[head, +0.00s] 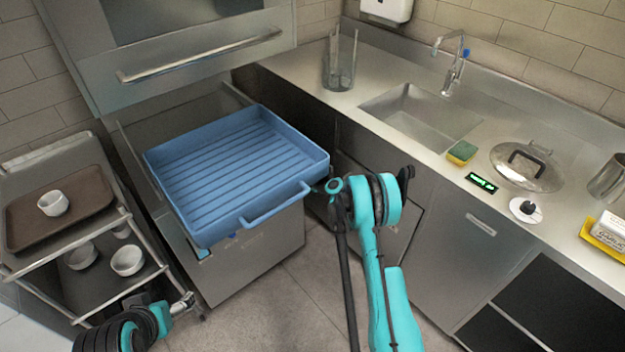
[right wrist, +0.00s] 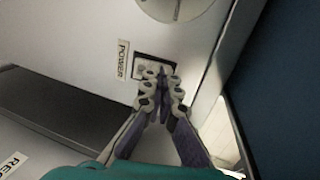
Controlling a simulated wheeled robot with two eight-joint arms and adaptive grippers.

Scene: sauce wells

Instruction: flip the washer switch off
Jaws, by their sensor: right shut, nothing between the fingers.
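The washer switch (right wrist: 144,63) shows in the right wrist view as a pale rocker in a dark frame on a light panel, beside a POWER label (right wrist: 123,59). My right gripper (right wrist: 164,74) is shut and empty, with its fingertips right in front of the switch and hiding part of it. I cannot tell whether they touch it, or which way the rocker is tipped. In the head view the steel washer (head: 190,60) stands at the upper left, and my right arm hides the gripper and switch. My left gripper (head: 187,302) is low at the left, its jaws unclear.
A blue ribbed rack (head: 318,160) juts out from the washer, close to my right arm. A round knob (right wrist: 178,5) sits above the switch. A cart (head: 20,170) with a brown tray and white cups stands left. The sink counter (head: 300,68) runs along the right.

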